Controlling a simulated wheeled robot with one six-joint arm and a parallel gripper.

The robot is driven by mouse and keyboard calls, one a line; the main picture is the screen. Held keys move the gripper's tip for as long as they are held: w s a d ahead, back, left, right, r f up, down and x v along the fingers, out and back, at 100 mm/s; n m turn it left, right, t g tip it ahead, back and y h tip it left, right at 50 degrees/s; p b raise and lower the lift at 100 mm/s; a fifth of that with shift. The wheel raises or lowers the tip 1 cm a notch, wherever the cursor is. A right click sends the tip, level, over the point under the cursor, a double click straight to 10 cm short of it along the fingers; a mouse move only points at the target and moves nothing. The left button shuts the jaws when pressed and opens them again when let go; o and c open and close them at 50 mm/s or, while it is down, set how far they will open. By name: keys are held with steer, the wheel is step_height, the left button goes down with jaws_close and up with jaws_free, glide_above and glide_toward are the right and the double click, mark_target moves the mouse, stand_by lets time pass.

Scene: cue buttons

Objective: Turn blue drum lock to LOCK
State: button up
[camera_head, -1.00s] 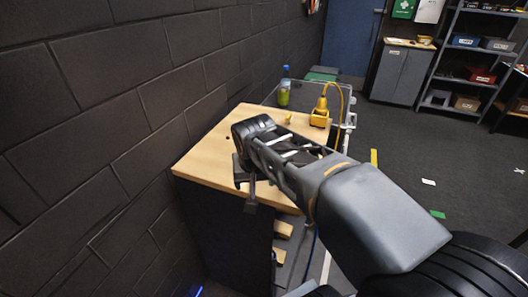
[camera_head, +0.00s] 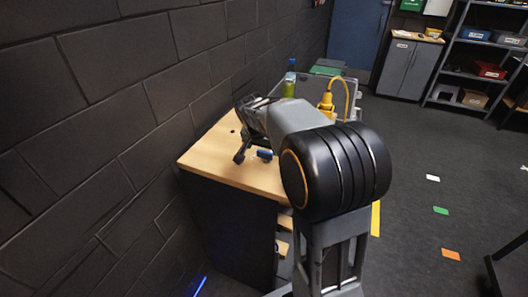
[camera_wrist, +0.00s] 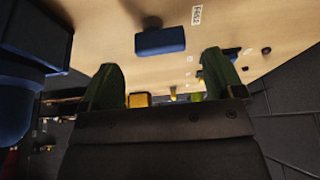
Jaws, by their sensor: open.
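The blue drum lock (camera_head: 264,154) shows as a small blue part on the wooden bench top, just right of my gripper (camera_head: 242,150). In the wrist view its blue block-shaped handle (camera_wrist: 160,41) lies beyond the gap between my fingertips, apart from them. My gripper (camera_wrist: 160,62) is open, with nothing between its fingers. A small white label (camera_wrist: 196,15) is on the wood near the handle; I cannot read it. The lock's pointer position cannot be made out. My arm hides part of the bench in the head view.
The wooden bench top (camera_head: 215,165) stands against a dark block wall (camera_head: 110,110). A yellow device (camera_head: 326,104) with a cable and a green bottle (camera_head: 289,86) stand at its back. A large dark blue shape fills the wrist view's left edge; I cannot tell what it is.

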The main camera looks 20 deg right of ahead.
mark_target(264, 152)
steer(key=shift+x, duration=2.05)
steer(key=shift+c, duration=0.2)
steer(key=c, duration=0.9)
